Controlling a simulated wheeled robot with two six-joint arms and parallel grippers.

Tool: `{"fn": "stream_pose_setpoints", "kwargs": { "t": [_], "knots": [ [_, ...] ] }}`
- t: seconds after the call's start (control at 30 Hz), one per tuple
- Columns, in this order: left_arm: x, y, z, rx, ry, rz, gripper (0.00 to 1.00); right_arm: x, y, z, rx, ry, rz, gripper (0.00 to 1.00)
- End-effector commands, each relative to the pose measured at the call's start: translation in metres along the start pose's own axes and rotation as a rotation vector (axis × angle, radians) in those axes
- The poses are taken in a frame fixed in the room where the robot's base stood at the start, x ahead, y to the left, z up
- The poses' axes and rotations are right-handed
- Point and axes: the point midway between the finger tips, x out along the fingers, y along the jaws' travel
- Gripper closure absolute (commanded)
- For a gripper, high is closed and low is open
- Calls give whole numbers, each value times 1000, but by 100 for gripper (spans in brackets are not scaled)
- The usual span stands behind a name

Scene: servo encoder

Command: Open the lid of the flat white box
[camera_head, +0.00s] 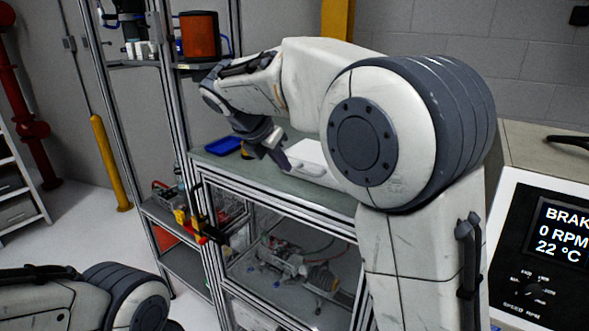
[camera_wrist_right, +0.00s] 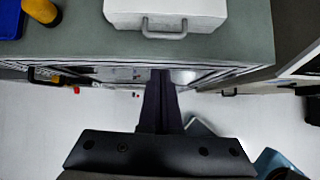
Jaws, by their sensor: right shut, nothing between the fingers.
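The flat white box (camera_head: 308,155) sits on the grey-green bench top in the head view, partly hidden behind my right arm. Its lid looks down, though I see only part of it. In the right wrist view the box (camera_wrist_right: 165,10) is at the top edge, with a grey handle (camera_wrist_right: 164,28) on its near side. My right gripper (camera_wrist_right: 161,73) is shut and empty. Its fingertips are near the bench's front edge in that picture, below the handle and apart from it. In the head view the right gripper (camera_head: 279,161) is just left of the box. My left gripper is out of view.
A blue tray (camera_head: 222,146) lies on the bench (camera_head: 225,162) left of the box. A dark and yellow object (camera_wrist_right: 42,12) lies beside it in the wrist view. Shelving posts stand left of the bench. A control panel (camera_head: 535,240) is at the right.

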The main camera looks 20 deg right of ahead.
Motion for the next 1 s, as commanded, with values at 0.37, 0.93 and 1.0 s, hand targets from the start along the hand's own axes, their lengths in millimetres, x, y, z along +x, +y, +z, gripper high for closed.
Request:
{"fn": "stream_pose_setpoints", "kwargs": {
  "t": [0.37, 0.93, 1.0],
  "knots": [
    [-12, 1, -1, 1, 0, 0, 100, 40, 2, 18, -64, -30, -16, 100],
    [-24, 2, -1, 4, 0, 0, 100, 100, 3, 17, -61, -30, -8, 100],
    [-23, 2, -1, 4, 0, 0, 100, 100, 3, 17, -61, -30, -8, 100]
  ]
}}
